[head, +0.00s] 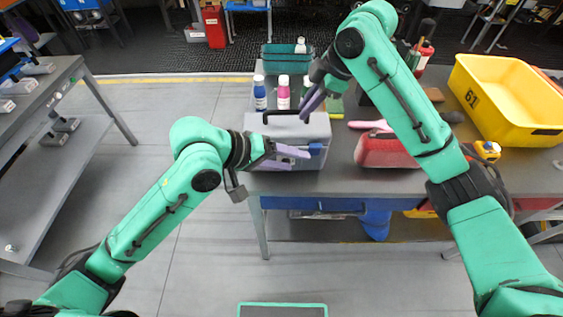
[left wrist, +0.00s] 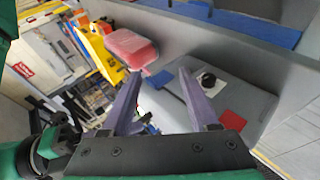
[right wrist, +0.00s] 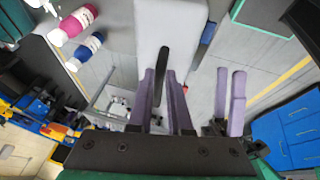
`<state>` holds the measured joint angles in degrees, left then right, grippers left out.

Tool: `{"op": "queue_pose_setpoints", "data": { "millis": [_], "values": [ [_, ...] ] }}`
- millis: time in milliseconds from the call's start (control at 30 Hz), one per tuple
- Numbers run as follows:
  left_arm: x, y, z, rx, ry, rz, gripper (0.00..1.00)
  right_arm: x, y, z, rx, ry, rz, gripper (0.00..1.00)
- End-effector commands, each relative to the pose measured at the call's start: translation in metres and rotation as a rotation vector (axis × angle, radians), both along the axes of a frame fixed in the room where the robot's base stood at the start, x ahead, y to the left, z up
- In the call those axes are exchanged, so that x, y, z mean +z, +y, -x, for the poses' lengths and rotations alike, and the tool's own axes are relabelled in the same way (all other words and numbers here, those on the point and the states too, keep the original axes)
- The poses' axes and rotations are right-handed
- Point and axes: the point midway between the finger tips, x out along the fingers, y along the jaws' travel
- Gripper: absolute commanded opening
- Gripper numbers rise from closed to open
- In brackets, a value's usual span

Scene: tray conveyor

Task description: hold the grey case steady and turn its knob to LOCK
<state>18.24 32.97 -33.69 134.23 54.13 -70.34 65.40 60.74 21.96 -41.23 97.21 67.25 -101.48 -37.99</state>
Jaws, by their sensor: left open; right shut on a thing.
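The grey case (head: 257,124) stands near the front edge of the table. Its black top handle (head: 284,115) also shows in the right wrist view (right wrist: 163,57), between my right fingers. My right gripper (head: 307,112) is shut on this handle from above. My left gripper (head: 302,153) is open and empty at the front of the case. In the left wrist view, the dark knob (left wrist: 207,80) with a pale rim is on the case face, just beyond the right finger and apart from it. A red patch (left wrist: 232,120) is beside it. The knob's setting is too small to read.
A red case (head: 385,150) lies right of the grey case. A blue bottle (head: 260,93) and a pink bottle (head: 283,92) stand behind it. A yellow bin (head: 500,110) is at the right. Floor in front of the table is clear.

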Motion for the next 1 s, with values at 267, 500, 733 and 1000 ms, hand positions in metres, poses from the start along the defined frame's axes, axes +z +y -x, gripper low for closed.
{"op": "queue_pose_setpoints", "data": {
  "millis": [267, 500, 733, 1000],
  "values": [
    [0.013, 0.074, -0.011, 0.038, -0.059, -0.358, 0.60, -0.002, 0.000, 0.001, 0.002, 0.005, 0.003, 0.00],
    [-0.025, 0.052, -0.026, 0.035, -0.052, -0.358, 0.60, -0.002, 0.000, 0.001, 0.002, 0.005, 0.003, 0.00],
    [-0.069, 0.026, -0.046, 0.036, -0.054, -0.359, 0.60, -0.002, 0.000, 0.001, 0.002, 0.005, 0.002, 0.00],
    [-0.082, 0.018, -0.053, 0.036, -0.057, -0.357, 0.60, -0.002, 0.000, 0.001, 0.002, 0.005, 0.002, 0.00]
  ]
}}
